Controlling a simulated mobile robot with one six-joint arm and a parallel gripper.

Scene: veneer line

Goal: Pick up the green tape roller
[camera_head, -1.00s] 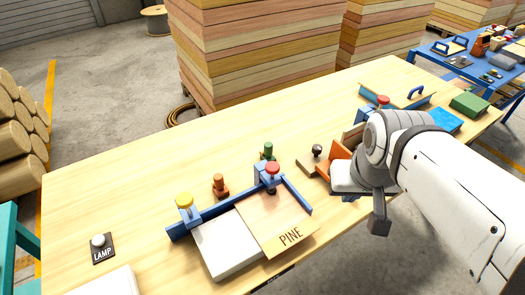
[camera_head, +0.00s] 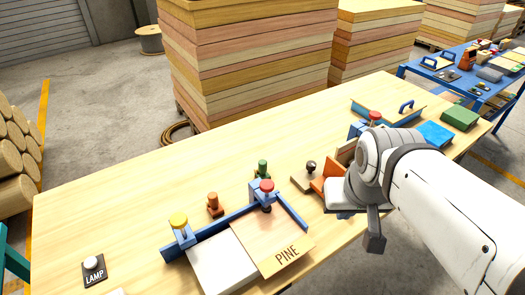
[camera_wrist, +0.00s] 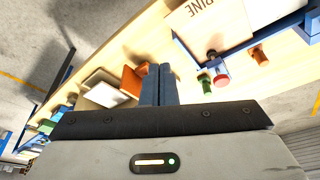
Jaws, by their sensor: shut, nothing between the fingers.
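A small green upright piece (camera_head: 262,168), which looks like the green tape roller, stands on the wooden table just behind the blue corner fence with a red knob. It also shows in the wrist view (camera_wrist: 205,84), right of my fingers, beside the red knob. My gripper (camera_wrist: 158,70) is shut and empty, its two dark blue fingers side by side, apart from the green piece. In the head view my wrist is over the table's near edge, right of the green piece, and my fingers cannot be made out clearly there.
A similar orange piece (camera_head: 214,204) stands left of the green one. The blue fence (camera_head: 215,229) holds a PINE board (camera_head: 272,246) and a white slab. A dark-knobbed stamp (camera_head: 311,168) and an orange holder (camera_head: 330,184) lie to the right. The table's left part is mostly clear.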

